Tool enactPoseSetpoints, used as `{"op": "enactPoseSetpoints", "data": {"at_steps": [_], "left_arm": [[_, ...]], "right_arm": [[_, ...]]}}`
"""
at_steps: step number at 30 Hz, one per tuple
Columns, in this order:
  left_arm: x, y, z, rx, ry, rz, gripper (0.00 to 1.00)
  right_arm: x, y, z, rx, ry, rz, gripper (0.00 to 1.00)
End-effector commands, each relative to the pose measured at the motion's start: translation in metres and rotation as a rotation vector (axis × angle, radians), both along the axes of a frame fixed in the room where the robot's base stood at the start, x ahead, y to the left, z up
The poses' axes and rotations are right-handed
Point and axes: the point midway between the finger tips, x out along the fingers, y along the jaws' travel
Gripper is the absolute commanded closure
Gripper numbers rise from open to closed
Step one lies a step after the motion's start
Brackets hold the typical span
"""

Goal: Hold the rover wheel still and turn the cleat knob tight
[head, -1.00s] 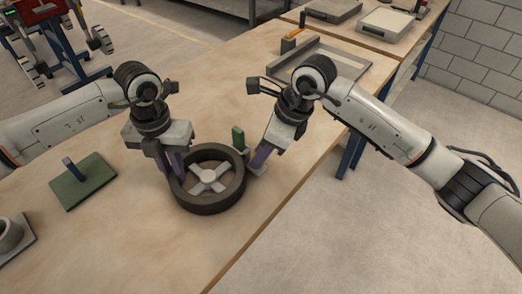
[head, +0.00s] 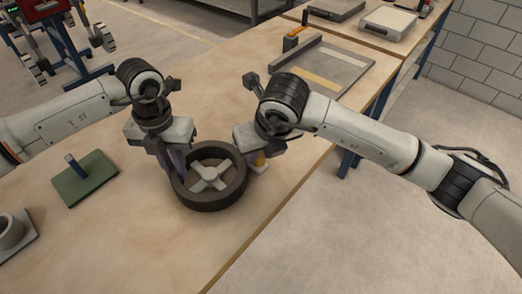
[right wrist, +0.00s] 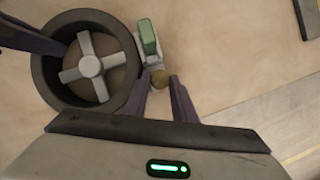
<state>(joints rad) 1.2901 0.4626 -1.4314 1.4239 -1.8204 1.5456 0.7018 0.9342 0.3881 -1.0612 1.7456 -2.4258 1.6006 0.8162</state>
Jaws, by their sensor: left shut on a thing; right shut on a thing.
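The rover wheel (head: 210,199) is a dark ring with a pale cross-shaped hub, lying flat on the bench; it also shows in the right wrist view (right wrist: 88,66). My left gripper (head: 174,172) is shut on the wheel's left rim. The brass-coloured knob (right wrist: 160,78) sits on a small pale bracket (right wrist: 154,60) at the wheel's right side, below a green block (right wrist: 147,36) in the right wrist view. My right gripper (right wrist: 168,88) is shut on the knob, one purple finger on each side. In the head view the right gripper largely hides the bracket.
A green pad (head: 88,180) with an upright peg lies at the left of the bench. A grey plate with a cup-shaped part (head: 10,233) is at the lower left. A flat grey tray (head: 322,70) lies behind my right arm. The bench's right edge runs close to the wheel.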

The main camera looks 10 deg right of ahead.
Motion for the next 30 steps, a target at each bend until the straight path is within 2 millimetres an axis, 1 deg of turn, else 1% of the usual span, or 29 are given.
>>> {"op": "enactPoseSetpoints", "data": {"at_steps": [3, 9, 26, 27, 29, 30], "left_arm": [[0.0004, 0.0001, 0.0008, 0.0, -0.001, 0.001, 1.0], [0.0004, 0.0001, 0.0007, 0.0, -0.001, 0.001, 1.0], [0.0004, 0.0002, 0.0006, 0.0, -0.001, 0.001, 1.0], [0.0004, 0.0002, 0.0006, 0.0, -0.001, 0.001, 1.0], [0.0004, 0.0002, 0.0006, 0.0, -0.001, 0.001, 1.0], [0.0004, 0.0002, 0.0006, 0.0, -0.001, 0.001, 1.0]], "right_arm": [[0.0004, 0.0004, 0.0005, -0.001, 0.0, -0.063, 0.98], [0.0003, 0.001, 0.0006, 0.001, 0.0, -0.13, 0.98], [0.0003, 0.001, 0.0007, 0.0, -0.002, -0.156, 0.98], [0.0003, 0.001, 0.0008, 0.001, -0.002, -0.156, 0.69], [0.0003, 0.0011, 0.0007, 0.001, -0.002, -0.156, 0.59], [0.0002, 0.0014, 0.0007, 0.002, -0.002, -0.155, 0.57]]}}
